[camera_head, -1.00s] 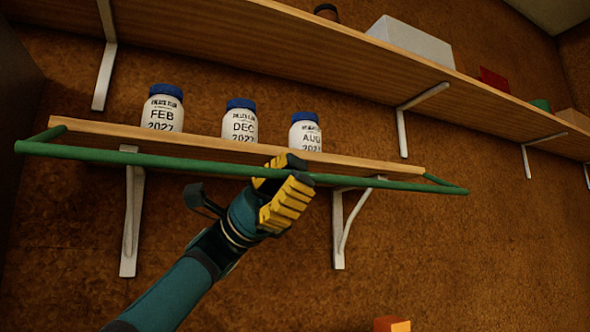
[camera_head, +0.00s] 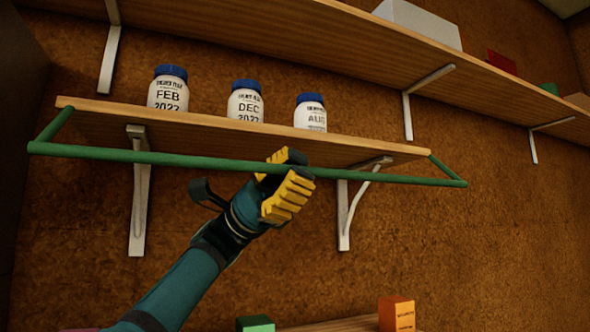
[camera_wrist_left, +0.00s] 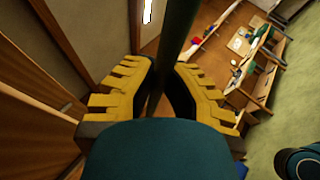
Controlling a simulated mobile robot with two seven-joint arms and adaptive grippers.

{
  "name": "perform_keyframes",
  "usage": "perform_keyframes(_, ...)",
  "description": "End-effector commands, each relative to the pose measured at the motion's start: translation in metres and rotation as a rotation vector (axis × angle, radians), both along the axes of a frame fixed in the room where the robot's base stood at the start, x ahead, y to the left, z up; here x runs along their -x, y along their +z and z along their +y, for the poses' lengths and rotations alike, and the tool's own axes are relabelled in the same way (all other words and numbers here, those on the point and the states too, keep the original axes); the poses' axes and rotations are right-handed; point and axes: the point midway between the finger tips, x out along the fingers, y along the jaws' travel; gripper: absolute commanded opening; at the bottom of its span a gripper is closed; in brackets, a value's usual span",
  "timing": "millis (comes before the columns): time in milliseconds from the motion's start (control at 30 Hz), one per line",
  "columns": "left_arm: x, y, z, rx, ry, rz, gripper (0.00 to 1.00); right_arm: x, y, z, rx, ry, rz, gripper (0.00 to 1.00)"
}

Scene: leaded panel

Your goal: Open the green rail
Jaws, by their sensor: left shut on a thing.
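The green rail (camera_head: 220,163) runs along the front of a small wooden shelf (camera_head: 230,122) in the head view. Its long bar now hangs below the shelf's front edge, with its end arms sloping up to the shelf ends. My left gripper (camera_head: 285,185) is shut on the bar right of its middle, its yellow fingers around it. In the left wrist view the rail (camera_wrist_left: 178,35) passes between the yellow fingers (camera_wrist_left: 162,88). Three white jars with blue lids stand on the shelf: FEB (camera_head: 168,92), DEC (camera_head: 245,104) and AUG (camera_head: 310,115).
A long upper shelf (camera_head: 300,50) carries a white box (camera_head: 418,22) and a red item (camera_head: 501,62). White brackets (camera_head: 139,200) support the small shelf. Below stand an orange box (camera_head: 397,313) and a green box (camera_head: 255,324).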

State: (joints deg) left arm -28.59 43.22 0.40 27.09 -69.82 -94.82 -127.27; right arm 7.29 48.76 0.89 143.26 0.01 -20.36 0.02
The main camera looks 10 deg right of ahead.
Motion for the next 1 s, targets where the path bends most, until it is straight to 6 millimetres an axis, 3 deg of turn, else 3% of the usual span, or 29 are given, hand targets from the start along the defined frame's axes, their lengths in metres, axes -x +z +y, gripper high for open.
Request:
perform_keyframes(33,-0.001,0.000,0.000,0.001,0.002,0.003,0.23,0.000,0.000,0.000,0.000,0.000,0.000,0.47)
perform_keyframes(100,-0.001,0.000,0.000,0.001,0.002,0.003,0.43,0.000,0.000,0.000,0.000,0.000,0.000,0.47)
perform_keyframes(667,0.001,0.001,0.000,0.001,0.001,0.000,0.43,0.000,0.001,0.000,0.000,0.000,0.000,0.47)
perform_keyframes(1000,0.017,0.025,-0.004,0.003,-0.001,-0.001,0.43,0.000,0.014,0.000,0.000,0.000,0.000,0.47)
